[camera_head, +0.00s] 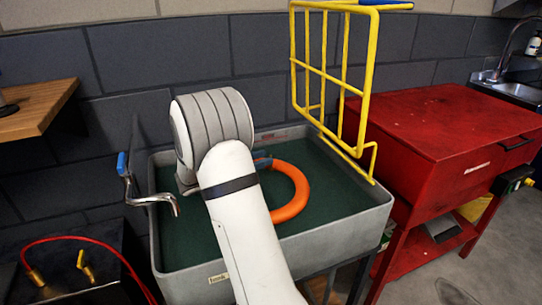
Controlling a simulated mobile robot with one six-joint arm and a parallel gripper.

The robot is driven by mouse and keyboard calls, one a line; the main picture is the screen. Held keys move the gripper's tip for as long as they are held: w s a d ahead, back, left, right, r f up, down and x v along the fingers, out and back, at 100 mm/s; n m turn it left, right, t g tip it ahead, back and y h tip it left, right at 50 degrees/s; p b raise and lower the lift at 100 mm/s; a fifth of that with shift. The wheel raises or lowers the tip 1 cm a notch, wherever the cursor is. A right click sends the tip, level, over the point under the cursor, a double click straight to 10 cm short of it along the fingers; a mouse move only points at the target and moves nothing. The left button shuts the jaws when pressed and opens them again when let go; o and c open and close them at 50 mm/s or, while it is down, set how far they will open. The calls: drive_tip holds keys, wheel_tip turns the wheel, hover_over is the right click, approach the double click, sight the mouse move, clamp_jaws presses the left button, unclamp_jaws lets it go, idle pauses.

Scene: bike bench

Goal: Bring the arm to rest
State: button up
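My white arm rises from the bottom edge and bends at a grey-banded joint over a grey tank (330,240) with a dark green inside. My gripper is not visible; the arm's own links may hide it. An orange ring (296,200) lies in the tank, just right of my arm, and the arm covers its left part. A small blue piece (262,161) shows at the ring's upper left. I cannot tell whether anything touches the ring.
A yellow wire rack (366,95) stands at the tank's right rim. A red cabinet (440,125) is to the right, with a sink (520,92) behind it. A wooden shelf (38,108) juts out at left.

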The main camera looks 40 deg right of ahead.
drive_tip(key=w+a+r+n+t+y+p, duration=0.55)
drive_tip(key=w+a+r+n+t, duration=0.25)
drive_tip(key=r+n+t, duration=0.5)
drive_tip(key=s+a+r+n+t+y+p, duration=0.1)
drive_tip(key=a+r+n+y+p, duration=0.35)
drive_tip(key=a+n+y, duration=0.85)
drive_tip(key=s+a+r+n+g+p, duration=0.25)
drive_tip(key=s+a+n+p, duration=0.35)
drive_tip(key=s+n, duration=0.75)
drive_tip(key=s+n+g+p, duration=0.4)
drive_tip(key=s+n+g, duration=0.3)
drive_tip(key=s+n, duration=0.8)
drive_tip(key=shift+s+d+f+n+h, duration=0.25)
drive_tip(key=shift+s+d+n+h, duration=0.15)
drive_tip(key=shift+s, duration=0.5)
